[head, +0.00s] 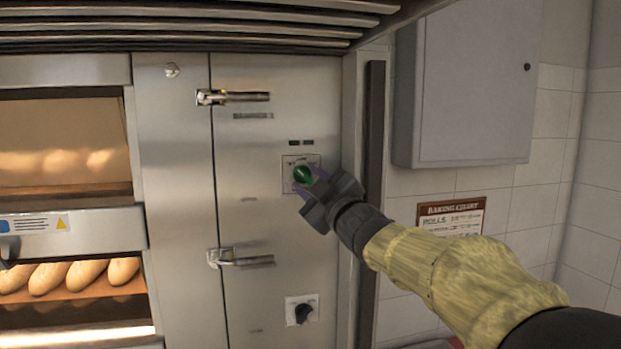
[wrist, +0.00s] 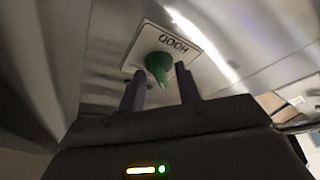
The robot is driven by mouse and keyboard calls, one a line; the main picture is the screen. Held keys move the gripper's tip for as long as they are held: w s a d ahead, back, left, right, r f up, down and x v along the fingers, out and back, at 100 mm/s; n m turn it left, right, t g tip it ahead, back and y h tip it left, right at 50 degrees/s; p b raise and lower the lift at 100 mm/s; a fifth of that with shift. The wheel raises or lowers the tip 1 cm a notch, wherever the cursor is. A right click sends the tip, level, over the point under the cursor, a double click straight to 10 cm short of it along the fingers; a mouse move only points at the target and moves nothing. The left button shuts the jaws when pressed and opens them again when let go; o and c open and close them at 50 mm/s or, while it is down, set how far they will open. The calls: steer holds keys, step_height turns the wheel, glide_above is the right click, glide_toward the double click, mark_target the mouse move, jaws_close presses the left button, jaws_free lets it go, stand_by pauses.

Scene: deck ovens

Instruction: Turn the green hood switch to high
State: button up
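The green hood switch (head: 303,174) is a round knob on a pale plate (head: 288,160) on the steel cabinet front. In the wrist view the green knob (wrist: 158,66) shows on its plate marked HOOD (wrist: 185,43). My gripper (head: 308,180) is at the switch, and its fingers overlap the knob's edge in the head view. In the wrist view my gripper's two purple fingers (wrist: 160,88) are apart, one on each side of the knob's lower end. A gap shows beside the knob; whether either finger touches it I cannot tell. The switch's setting marks are too small to read.
A black knob (head: 303,312) sits lower on the same cabinet. Two latch handles (head: 240,97) stick out at the cabinet's left seam. A grey wall box (head: 470,85) and a baking chart (head: 452,215) are at the right. Bread (head: 75,275) lies in the oven at left.

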jaws_close()
